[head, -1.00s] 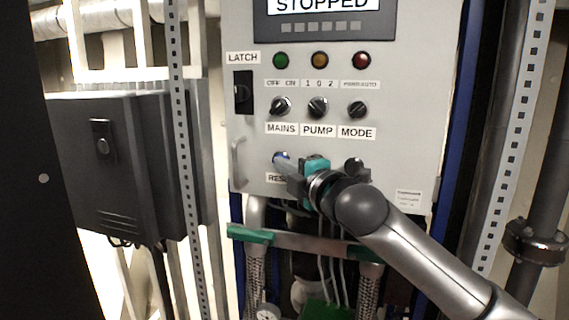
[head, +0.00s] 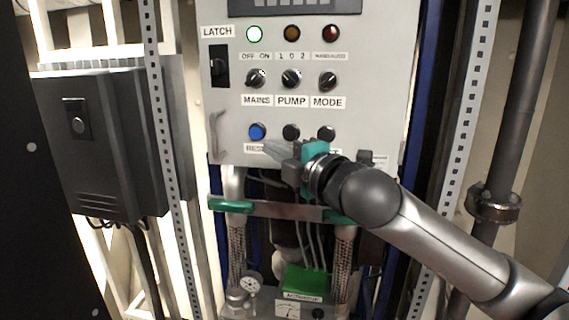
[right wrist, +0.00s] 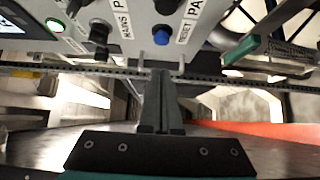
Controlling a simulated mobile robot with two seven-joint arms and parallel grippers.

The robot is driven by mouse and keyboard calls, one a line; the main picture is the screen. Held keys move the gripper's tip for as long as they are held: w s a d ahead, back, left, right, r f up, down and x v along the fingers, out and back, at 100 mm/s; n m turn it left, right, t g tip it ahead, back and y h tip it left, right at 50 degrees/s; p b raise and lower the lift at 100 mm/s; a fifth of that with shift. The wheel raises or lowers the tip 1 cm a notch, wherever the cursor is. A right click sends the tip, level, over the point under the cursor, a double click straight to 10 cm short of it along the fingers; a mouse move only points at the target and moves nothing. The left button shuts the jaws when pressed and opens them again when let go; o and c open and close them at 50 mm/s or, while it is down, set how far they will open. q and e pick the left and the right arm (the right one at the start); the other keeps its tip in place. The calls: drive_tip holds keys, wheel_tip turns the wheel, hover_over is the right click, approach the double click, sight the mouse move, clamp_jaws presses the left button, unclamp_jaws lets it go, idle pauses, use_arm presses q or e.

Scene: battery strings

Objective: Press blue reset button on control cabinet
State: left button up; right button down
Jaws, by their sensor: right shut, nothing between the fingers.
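The blue reset button (head: 257,131) sits at the lower left of the grey control cabinet (head: 380,60), above a label partly hidden by my gripper. It also shows in the right wrist view (right wrist: 161,37). My right gripper (head: 270,148) is shut and empty. Its fingertips are just below and right of the blue button in the head view, apart from it as far as I can see. In the right wrist view the closed fingers (right wrist: 161,75) point toward the panel near the button. My left gripper is not in view.
Two black buttons (head: 291,132) (head: 326,133) sit right of the blue one. Above are the MAINS, PUMP and MODE knobs (head: 291,78) and a lit green lamp (head: 254,34). A handle (head: 216,134) stands out at left. Pipes and a green-handled bar (head: 280,210) lie below.

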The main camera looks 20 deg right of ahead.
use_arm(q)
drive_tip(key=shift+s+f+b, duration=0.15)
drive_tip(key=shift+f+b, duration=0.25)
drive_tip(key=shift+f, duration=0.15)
use_arm(e)
drive_tip(key=s, duration=0.3)
drive_tip(key=shift+s+d, duration=0.1)
drive_tip(key=shift+s, duration=0.3)
